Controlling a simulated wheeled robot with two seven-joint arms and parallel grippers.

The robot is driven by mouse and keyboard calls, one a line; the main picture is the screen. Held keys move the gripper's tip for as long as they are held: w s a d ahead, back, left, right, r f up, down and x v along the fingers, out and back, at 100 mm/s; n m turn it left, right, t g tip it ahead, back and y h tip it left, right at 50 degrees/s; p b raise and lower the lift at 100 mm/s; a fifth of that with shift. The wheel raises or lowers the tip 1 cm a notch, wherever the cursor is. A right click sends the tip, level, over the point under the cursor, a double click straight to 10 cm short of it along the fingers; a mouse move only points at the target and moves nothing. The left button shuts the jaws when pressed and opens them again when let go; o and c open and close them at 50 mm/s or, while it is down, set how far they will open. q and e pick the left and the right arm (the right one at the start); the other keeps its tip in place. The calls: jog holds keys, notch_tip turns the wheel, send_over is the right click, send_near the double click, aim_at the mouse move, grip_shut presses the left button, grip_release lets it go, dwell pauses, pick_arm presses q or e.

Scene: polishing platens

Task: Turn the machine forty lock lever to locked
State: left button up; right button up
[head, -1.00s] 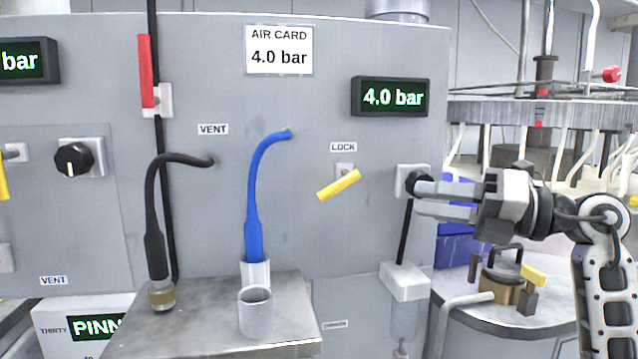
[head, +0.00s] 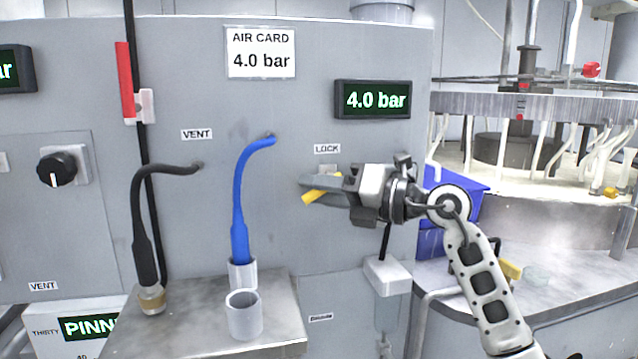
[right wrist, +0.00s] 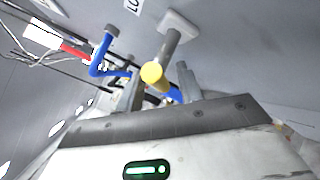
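In the right wrist view the lever's round yellow end (right wrist: 153,75) shows between the two fingers (right wrist: 158,88), which stand apart with space beside the lever. The gripper looks open around the lever, not closed on it. My left gripper is not in view.
Left of the lever, a blue hose (head: 240,205) and a black hose (head: 143,235) hang over a metal shelf (head: 200,325). A pressure display (head: 372,99) is above the gripper. A white block (head: 388,276) is below it. A blue bin (head: 455,190) is behind my arm.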

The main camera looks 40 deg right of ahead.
jog(key=shift+w+a, duration=0.1)
jog(key=shift+w, duration=0.05)
grip_shut()
